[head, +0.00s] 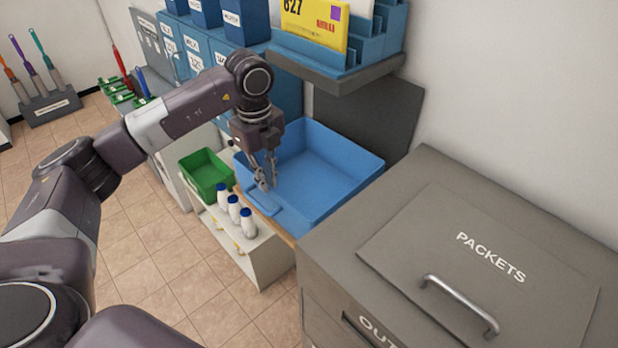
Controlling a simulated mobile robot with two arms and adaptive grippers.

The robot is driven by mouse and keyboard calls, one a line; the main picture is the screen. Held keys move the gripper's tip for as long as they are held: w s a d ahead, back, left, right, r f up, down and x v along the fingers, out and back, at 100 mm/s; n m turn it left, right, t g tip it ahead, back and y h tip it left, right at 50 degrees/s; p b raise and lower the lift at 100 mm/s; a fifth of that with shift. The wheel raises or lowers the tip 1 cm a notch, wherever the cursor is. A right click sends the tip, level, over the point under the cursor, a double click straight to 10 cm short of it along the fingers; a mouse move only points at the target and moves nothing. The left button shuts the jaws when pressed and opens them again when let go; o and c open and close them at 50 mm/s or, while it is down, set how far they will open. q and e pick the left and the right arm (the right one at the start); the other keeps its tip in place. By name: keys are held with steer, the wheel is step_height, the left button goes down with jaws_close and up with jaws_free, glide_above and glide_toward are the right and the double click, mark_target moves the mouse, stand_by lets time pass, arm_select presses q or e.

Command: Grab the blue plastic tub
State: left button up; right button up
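The blue plastic tub (325,187) is a wide, open, empty-looking bin. It stands in the middle of the head view, between the grey cabinet and the low white shelf unit. My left gripper (267,184) points down at the tub's left front rim, close to the protruding lip there. Its two fingers show close together with a narrow gap. I cannot tell whether they touch the rim or are closed on it. My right gripper is not in view.
A green tub (207,172) and several white bottles with blue caps (234,207) stand just left. The grey PACKETS cabinet (440,190) is close on the right. A grey shelf with a blue letter rack (345,66) overhangs behind. Tiled floor (150,240) is clear at left.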

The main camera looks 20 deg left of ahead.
mark_target(272, 208)
arm_select(q)
step_height(272, 208, down, 5)
steer(key=shift+r+p, duration=0.1)
steer(key=shift+p, duration=0.45)
step_height(272, 208, down, 2)
steer(key=shift+f, duration=0.1)
step_height(272, 208, down, 3)
steer(key=shift+w+f+p, duration=0.1)
steer(key=shift+f+p, duration=0.1)
steer(key=shift+p, duration=0.45)
steer(key=shift+f, duration=0.45)
jaws_close()
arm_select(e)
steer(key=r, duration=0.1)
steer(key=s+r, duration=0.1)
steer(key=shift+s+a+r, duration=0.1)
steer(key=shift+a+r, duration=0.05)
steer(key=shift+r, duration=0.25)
arm_select(q)
steer(key=shift+w, duration=0.1)
